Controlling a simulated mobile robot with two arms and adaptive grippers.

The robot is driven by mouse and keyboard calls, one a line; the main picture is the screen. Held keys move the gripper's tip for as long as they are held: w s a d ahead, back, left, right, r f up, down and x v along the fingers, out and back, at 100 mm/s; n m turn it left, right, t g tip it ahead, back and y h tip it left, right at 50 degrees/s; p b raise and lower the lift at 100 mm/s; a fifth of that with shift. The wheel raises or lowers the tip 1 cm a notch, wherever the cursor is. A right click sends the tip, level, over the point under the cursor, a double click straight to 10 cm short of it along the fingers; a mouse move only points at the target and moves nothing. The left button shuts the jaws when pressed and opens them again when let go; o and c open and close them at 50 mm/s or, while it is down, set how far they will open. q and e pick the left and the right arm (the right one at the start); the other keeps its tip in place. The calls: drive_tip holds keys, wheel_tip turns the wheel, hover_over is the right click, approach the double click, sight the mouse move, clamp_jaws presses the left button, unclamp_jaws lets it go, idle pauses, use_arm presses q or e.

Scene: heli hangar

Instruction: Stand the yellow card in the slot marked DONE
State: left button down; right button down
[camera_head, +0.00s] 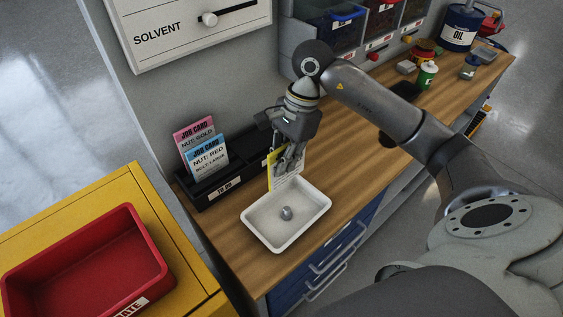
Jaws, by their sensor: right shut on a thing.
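The yellow card (271,171) is upright between the fingers of my right gripper (288,163), which is shut on it. The gripper partly covers the card. The card is at the right end of a black card rack (240,172), just behind a white tray. I cannot tell whether its lower edge is inside the rack or in front of it. The rack's left part carries a label reading TO DO. A DONE marking is not visible; the gripper and card cover the rack's right part. My left gripper is not in view.
A pink card (193,131) and a blue card (207,156) stand in the rack's left part. The white tray (262,237) holds a small metal nut (286,213). A red bin (85,262) sits on a yellow cabinet at left. Bins and cans stand at the back right.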

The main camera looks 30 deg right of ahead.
drive_tip(key=w+d+f+p, duration=0.1)
drive_tip(key=w+f, duration=0.1)
drive_tip(key=f, duration=0.1)
drive_tip(key=w+d+f+p, duration=0.1)
drive_tip(key=w+f+p, duration=0.1)
drive_tip(key=f, duration=0.1)
drive_tip(key=w+d+f+p, duration=0.1)
drive_tip(key=w+f, duration=0.1)
drive_tip(key=f, duration=0.1)
drive_tip(key=shift+w+d+f+p, duration=0.1)
drive_tip(key=shift+w+d+p, duration=0.15)
drive_tip(key=shift+p, duration=0.05)
drive_tip(key=shift+f, duration=0.5)
drive_tip(key=shift+d+f+b, duration=0.1)
drive_tip(key=shift+f+b, duration=0.1)
drive_tip(key=shift+b, duration=0.1)
drive_tip(key=c, duration=1.6)
unclamp_jaws()
drive_tip(key=shift+o, duration=0.2)
drive_tip(key=shift+r, duration=0.1)
